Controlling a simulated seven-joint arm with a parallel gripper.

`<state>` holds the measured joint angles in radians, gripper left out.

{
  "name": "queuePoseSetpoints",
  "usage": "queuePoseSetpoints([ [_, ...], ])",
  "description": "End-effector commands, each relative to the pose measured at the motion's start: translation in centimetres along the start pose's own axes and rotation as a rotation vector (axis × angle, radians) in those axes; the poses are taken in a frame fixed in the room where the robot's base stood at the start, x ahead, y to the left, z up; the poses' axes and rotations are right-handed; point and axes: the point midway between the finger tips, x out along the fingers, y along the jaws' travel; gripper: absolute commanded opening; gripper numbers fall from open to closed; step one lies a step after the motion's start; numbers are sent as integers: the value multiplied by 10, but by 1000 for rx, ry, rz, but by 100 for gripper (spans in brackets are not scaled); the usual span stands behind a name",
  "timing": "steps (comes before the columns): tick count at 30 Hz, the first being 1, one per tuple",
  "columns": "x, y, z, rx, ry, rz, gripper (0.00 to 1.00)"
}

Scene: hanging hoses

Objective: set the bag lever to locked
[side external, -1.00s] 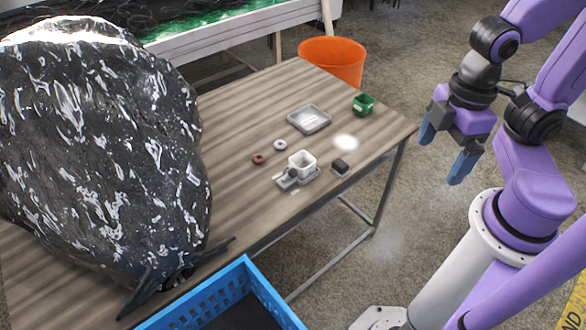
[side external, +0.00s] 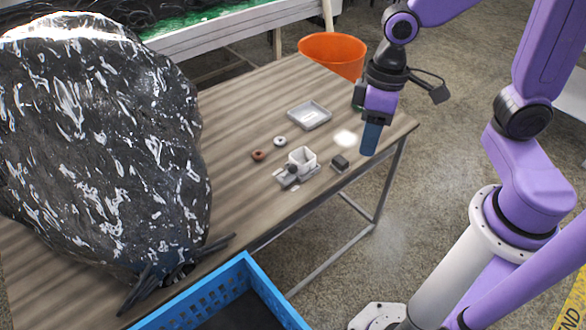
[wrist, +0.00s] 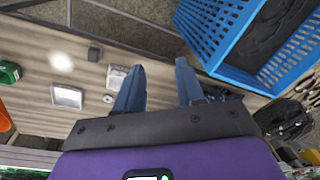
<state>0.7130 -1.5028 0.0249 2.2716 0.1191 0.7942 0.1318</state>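A large dark bag (side external: 95,140) with white marks bulges over the left of the table in the side view. Dark bar-like parts (side external: 205,247) stick out at its lower end, beside a dark round fitting. I cannot tell whether one of them is the lever, or how it is set. A dark mass at the right edge of the wrist view (wrist: 290,115) may be part of the bag. My gripper (side external: 371,140) points down above the right end of the table, well right of the bag. In the wrist view (wrist: 160,78) its blue fingers are apart with nothing between them.
A blue crate (side external: 190,312) stands at the front. An orange bucket (side external: 335,52) is behind. The table's middle is clear.

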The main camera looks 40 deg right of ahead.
Motion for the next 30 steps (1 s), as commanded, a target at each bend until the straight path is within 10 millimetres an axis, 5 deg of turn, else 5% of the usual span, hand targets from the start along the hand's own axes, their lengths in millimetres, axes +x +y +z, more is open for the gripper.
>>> queuePoseSetpoints([
  [6,25,37,-73,323,24,-36,38],
  [13,53,88,-128,622,57,-66,38],
  [19,66,115,-147,753,75,-79,38],
  [30,103,117,-151,770,72,-79,38],
])
